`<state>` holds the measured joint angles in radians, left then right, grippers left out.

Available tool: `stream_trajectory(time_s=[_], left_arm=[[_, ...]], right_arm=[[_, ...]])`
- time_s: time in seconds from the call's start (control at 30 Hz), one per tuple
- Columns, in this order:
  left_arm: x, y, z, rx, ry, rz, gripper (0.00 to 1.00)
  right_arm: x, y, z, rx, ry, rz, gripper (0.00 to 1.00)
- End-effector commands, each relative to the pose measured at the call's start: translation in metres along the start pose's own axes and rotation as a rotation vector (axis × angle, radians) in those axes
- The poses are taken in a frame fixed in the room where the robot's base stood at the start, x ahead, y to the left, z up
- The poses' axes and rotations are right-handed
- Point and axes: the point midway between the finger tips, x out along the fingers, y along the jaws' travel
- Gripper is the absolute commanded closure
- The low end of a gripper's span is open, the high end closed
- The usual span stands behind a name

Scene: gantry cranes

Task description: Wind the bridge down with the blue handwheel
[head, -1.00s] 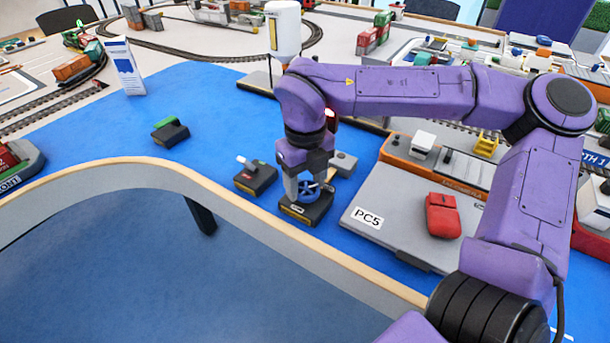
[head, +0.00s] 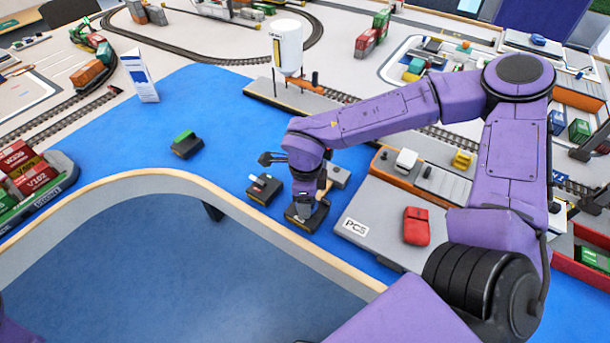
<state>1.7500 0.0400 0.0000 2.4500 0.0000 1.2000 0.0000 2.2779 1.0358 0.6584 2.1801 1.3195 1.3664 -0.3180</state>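My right gripper (head: 304,208) points down onto the black handwheel box (head: 317,219) beside the grey PC5 plate. The blue handwheel itself is hidden behind the gripper in the head view. The fingers are small and seen nearly edge-on, so I cannot tell whether they grip the wheel. I cannot make out which part is the bridge.
A black box with a light lever (head: 264,188) stands just left of the handwheel box. A black box with a green top (head: 186,145) is farther left. A red block (head: 416,226) lies on the PC5 plate (head: 378,228). A white tank (head: 287,47) stands behind.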

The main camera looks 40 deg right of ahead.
Motion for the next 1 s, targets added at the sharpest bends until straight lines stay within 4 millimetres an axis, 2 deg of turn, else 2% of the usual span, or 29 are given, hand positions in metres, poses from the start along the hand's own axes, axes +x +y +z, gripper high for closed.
stream_trajectory(time_s=[0.03, 0.3, 1.0], left_arm=[[-0.016, -0.002, -0.007, 0.000, 0.000, 0.000, 0.18], [-0.053, -0.005, -0.022, 0.000, 0.000, 0.000, 0.18], [-0.133, -0.012, -0.055, 0.000, 0.000, 0.000, 0.18]], right_arm=[[-0.009, 0.001, 0.000, -0.044, 0.002, 0.002, 0.74], [-0.008, 0.002, 0.000, -0.302, 0.002, 0.001, 0.74], [-0.006, 0.004, -0.002, -0.966, 0.002, 0.002, 0.74]])
